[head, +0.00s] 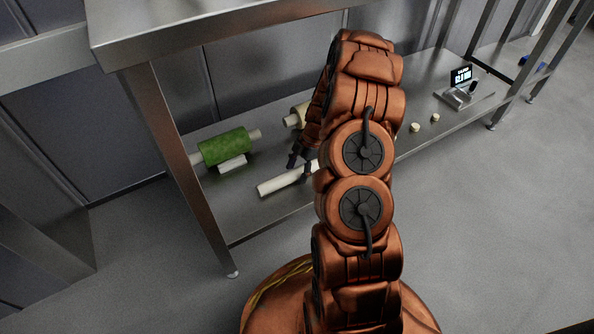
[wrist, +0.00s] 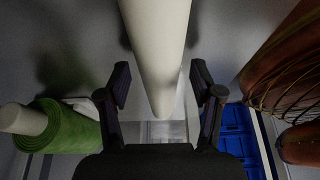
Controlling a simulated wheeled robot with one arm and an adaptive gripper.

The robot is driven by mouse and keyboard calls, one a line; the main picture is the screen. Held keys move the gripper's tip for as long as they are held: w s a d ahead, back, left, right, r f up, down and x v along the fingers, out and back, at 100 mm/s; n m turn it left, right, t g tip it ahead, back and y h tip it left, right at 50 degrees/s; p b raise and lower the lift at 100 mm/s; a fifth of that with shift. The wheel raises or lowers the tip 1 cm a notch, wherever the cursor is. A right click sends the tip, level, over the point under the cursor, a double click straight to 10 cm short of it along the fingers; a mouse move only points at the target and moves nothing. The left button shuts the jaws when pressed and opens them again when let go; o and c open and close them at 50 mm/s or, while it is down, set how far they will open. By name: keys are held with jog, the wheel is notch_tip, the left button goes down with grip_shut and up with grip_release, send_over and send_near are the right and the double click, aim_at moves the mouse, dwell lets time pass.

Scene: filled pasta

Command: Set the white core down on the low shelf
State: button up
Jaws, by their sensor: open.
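The white core (head: 285,181) is a plain pale cylinder lying on the low shelf (head: 240,205), near its front edge. My gripper (head: 299,161) is low over the shelf at the core's right part, where my arm hides the core's far end. In the wrist view the core (wrist: 156,40) runs from the top of the picture down between the two dark fingers of my gripper (wrist: 160,88). The fingers are open, with a visible gap on each side of the core.
A green roll (head: 226,147) on a pale core lies to the left, with a white block (head: 232,164) before it. A cream roll (head: 297,115) lies behind my gripper. To the right are small pale pieces (head: 415,127) and a scale (head: 464,96). The upper tabletop (head: 200,25) overhangs the shelf.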

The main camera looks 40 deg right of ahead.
jog(key=v, duration=0.6)
jog(key=shift+w+d+r+p, duration=0.1)
jog(key=shift+d+r+p, duration=0.05)
jog(key=shift+r+p, duration=0.2)
jog(key=shift+d+r, duration=0.15)
jog(key=shift+r, duration=0.35)
